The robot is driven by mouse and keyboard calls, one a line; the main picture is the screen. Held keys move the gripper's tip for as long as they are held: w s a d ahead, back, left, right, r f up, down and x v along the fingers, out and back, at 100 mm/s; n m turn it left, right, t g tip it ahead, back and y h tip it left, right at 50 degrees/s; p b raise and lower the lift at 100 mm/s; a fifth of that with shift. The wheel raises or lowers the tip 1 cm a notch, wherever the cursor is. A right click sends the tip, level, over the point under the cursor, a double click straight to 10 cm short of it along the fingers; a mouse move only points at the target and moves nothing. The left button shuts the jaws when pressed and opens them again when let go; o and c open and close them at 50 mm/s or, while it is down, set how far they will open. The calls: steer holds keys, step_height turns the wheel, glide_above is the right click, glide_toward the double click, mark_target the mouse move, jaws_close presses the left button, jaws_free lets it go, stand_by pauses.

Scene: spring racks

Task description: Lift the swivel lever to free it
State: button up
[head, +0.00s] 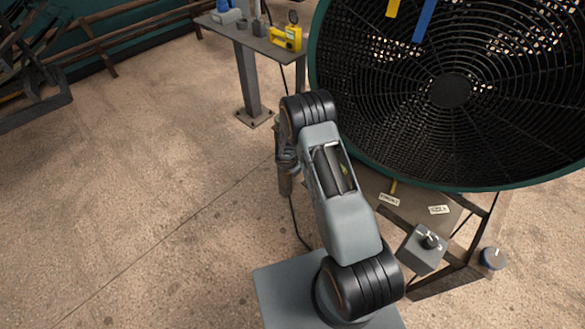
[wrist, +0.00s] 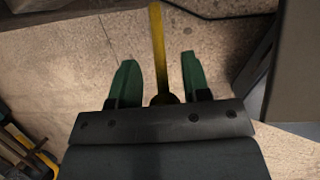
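A yellow bar, which looks like the swivel lever (wrist: 158,50), runs up and down in the wrist view, with a dark round end at its bottom. My gripper (wrist: 156,80) is open, its two green fingers apart on either side of the bar. A gap shows between the bar and each finger; I see no contact. In the head view a short yellow piece (head: 393,187) shows below the fan's rim near two white labels; I cannot tell whether it is the same lever. My fingers are not clearly visible there, as my arm hides much of that area.
A large round fan (head: 450,90) with a black grille fills the upper right. A grey bench (head: 243,34) holds a yellow device (head: 287,38).

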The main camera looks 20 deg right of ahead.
steer(key=shift+o, duration=1.2)
steer(key=shift+a, duration=0.15)
steer(key=shift+s, duration=0.1)
steer(key=p+v, duration=0.2)
steer(key=v, duration=1.1)
steer(key=shift+r+p, duration=0.35)
steer(key=shift+p, duration=0.05)
steer(key=shift+a, duration=0.1)
